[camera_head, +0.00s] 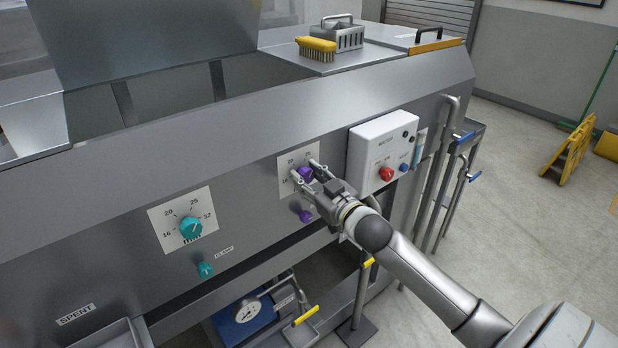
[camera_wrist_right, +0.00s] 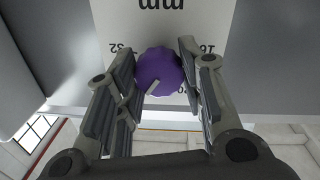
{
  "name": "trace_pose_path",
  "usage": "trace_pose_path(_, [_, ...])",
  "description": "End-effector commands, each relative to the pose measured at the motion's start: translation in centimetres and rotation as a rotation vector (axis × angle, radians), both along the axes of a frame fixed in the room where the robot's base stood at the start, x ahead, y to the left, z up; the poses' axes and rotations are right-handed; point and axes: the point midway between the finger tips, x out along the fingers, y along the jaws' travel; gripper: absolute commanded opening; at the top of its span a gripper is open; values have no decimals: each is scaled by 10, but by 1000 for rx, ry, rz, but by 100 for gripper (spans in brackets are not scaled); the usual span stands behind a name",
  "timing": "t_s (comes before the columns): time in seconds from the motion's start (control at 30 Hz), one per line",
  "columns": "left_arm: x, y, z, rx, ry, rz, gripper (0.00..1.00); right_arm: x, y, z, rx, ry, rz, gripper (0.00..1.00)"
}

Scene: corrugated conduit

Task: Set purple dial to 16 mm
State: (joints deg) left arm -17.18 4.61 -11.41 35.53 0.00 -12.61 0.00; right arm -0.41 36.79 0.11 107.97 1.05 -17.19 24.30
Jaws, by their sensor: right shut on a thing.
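The purple dial (camera_head: 305,174) sits on a white scale plate (camera_head: 285,188) on the machine's grey front panel. It also shows in the right wrist view (camera_wrist_right: 160,70), where the plate is upside down with 32 at the left and 16 at the right. A light pointer mark on the dial points down and slightly left there, on the side away from the "mm" lettering. The number nearest it is partly hidden by a finger. My right gripper (camera_head: 304,169) is shut on the dial, one finger on each side. My left gripper is not in view.
A smaller purple knob (camera_head: 306,216) sits just below the dial. A teal dial (camera_head: 191,228) with its own scale is to the left. A control box (camera_head: 385,145) with a red button (camera_head: 386,174) juts out close on the right. Pipes with blue handles stand beyond it.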

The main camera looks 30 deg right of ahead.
Motion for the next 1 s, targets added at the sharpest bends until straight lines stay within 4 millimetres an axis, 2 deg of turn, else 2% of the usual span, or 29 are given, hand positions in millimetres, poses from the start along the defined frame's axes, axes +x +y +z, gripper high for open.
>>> trace_pose_path(0.27, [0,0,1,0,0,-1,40,0,0,0,-152,-12,0,12])
trace_pose_path(1.0, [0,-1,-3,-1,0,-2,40,0,0,-2,-844,-66,0,12])
